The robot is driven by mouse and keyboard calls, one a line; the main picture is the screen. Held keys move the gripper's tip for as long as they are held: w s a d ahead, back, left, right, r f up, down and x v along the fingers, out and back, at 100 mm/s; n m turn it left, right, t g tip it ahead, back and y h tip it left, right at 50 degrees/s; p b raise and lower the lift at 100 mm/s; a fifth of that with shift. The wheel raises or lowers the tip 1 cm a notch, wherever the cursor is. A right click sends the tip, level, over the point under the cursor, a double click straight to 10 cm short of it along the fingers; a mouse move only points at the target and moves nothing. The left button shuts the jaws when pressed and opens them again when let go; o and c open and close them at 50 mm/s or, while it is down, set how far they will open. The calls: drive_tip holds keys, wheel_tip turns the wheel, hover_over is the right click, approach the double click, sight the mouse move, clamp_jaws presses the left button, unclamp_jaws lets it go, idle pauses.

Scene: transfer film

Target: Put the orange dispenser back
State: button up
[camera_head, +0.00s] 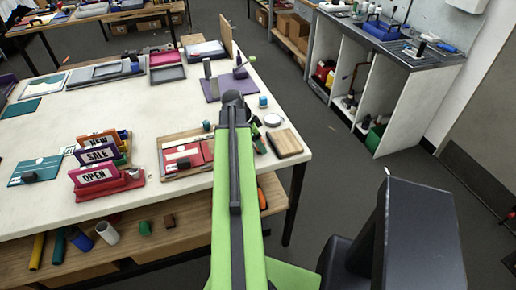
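My green and dark grey arm reaches forward from the bottom of the head view over the table's right end. My gripper (256,138) is at its far end, low by the tabletop and mostly hidden behind the arm. Its fingers do not show clearly, so I cannot tell if it is open or holds anything. A small orange object (262,198) shows just right of the arm at the lower shelf's edge. It may be the orange dispenser, but it is partly hidden and too small to be sure.
The white table (60,115) holds sign stands (98,175), trays and a wooden block (284,143). A wooden lower shelf (190,228) holds rolls and small blocks. A sink counter (400,50) stands at the upper right. The grey floor between is clear.

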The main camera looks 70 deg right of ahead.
drive_tip(key=o, duration=0.9)
drive_tip(key=shift+f, duration=0.1)
drive_tip(key=shift+c, duration=0.2)
drive_tip(key=o, duration=0.4)
drive_tip(key=shift+s, duration=0.1)
drive_tip(key=shift+o, duration=0.2)
drive_tip(key=p+v, duration=1.1)
drive_tip(key=v, duration=0.1)
